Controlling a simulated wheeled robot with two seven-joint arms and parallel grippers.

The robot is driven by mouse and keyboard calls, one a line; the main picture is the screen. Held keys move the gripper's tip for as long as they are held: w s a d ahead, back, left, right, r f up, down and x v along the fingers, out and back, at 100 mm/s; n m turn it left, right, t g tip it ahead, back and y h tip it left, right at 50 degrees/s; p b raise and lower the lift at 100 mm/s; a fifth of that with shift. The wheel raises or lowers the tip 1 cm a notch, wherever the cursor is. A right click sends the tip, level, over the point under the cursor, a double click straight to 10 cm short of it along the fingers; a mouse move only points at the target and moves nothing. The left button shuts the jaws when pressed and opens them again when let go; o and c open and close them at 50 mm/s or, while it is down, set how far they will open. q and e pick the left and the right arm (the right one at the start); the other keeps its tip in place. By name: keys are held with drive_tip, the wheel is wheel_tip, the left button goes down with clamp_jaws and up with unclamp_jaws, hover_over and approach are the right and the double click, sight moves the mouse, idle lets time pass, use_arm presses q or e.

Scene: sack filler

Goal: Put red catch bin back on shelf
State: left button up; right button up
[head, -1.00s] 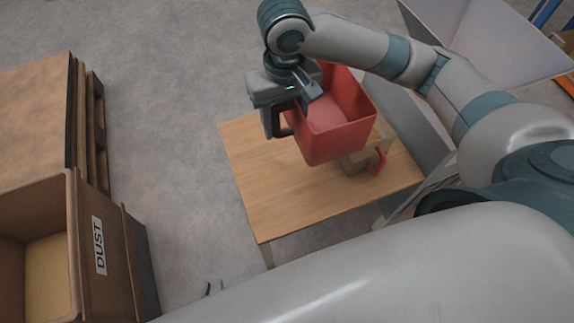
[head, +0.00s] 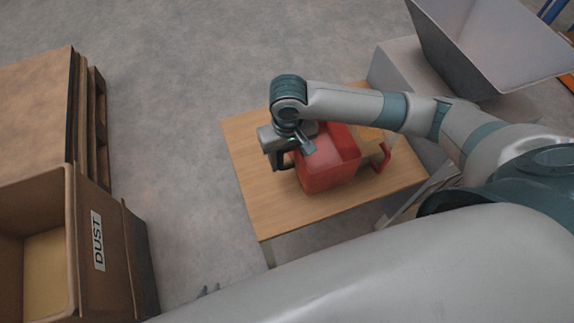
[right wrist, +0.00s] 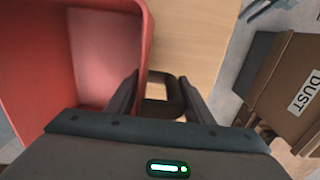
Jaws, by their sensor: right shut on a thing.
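The red catch bin (head: 328,172) is upright, open side up, over the right-middle part of a wooden tabletop (head: 260,205). I cannot tell whether its base touches the wood. My right gripper (head: 290,156) is shut on the bin's dark loop handle at its left side. In the right wrist view the handle (right wrist: 163,97) sits between the fingers, beside the red bin wall (right wrist: 146,50). No separate shelf is clear.
A tan object (head: 371,141) and a red hooked piece (head: 383,158) are right behind the bin. A grey hopper (head: 490,45) stands at the upper right. A brown box labelled DUST (head: 98,243) is at the lower left. The tabletop's left and front parts are clear.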

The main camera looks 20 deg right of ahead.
sight(287, 165)
drive_tip(key=shift+f, duration=2.1)
drive_tip(key=o, duration=1.5)
drive_tip(key=shift+f, duration=0.1)
wheel_tip(287, 165, up, 12)
drive_tip(key=shift+r, duration=0.15)
